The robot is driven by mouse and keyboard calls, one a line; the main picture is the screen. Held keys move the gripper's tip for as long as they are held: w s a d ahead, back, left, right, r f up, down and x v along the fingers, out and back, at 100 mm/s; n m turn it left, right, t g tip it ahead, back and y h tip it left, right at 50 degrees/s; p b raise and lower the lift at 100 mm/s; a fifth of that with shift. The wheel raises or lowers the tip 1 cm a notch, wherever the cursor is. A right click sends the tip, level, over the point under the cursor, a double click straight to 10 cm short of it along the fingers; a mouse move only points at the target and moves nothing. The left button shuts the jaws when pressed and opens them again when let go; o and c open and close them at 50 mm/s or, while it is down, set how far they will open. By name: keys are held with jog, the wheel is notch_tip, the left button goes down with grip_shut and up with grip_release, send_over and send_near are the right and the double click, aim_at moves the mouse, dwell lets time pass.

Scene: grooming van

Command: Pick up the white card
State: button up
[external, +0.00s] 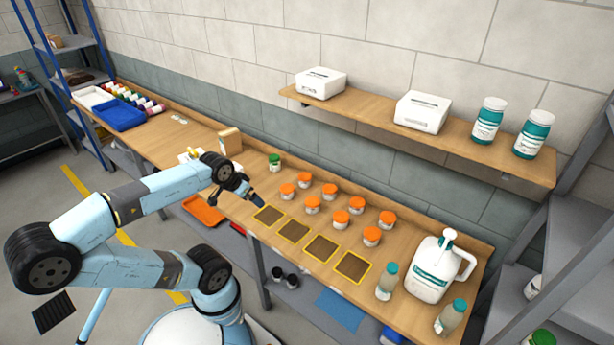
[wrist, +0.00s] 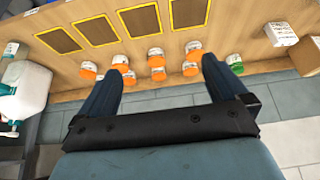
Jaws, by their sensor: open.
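A white, flat-looking piece with dark marks (wrist: 282,34) lies on the bench at the upper right of the wrist view, beside a brown box; it may be the white card. In the external view, small pale cards (external: 179,119) lie further left along the bench, and a white item (external: 188,155) with yellow on it is partly hidden behind my arm. I cannot tell which of these is the task's card. My gripper (external: 237,198) is open and empty above the bench, left of the yellow-edged squares. Its fingers also show in the wrist view (wrist: 165,70), apart from the white piece.
Several orange-lidded jars (external: 341,216) and a green-lidded jar (external: 274,162) stand near my gripper. Yellow-edged brown squares (external: 293,230) line the front edge. The brown box (external: 229,140) stands behind my arm. A white jug (external: 436,268) stands at right. A shelf (external: 375,113) overhangs the back.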

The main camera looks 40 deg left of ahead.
jog(key=t+y, duration=0.3)
jog(key=t, duration=0.3)
send_over(237, 169)
jog(key=s, duration=0.5)
notch_tip(237, 169, down, 10)
jog(key=s+a+f+m+t+h, duration=0.1)
jog(key=s+a+f+t+h, duration=0.15)
jog(key=s+f+h, duration=0.4)
jog(key=w+f, duration=0.2)
jog(key=w, duration=0.2)
jog(key=w+f+y, duration=0.1)
jog(key=w+f, duration=0.1)
jog(key=w, duration=0.2)
jog(key=w+f+y, duration=0.1)
jog(key=w+f, duration=0.1)
jog(key=w, duration=0.3)
jog(key=shift+d+f+g, duration=0.2)
jog(key=shift+d+g, duration=0.1)
jog(key=shift+g, duration=0.05)
jog(key=c, duration=0.8)
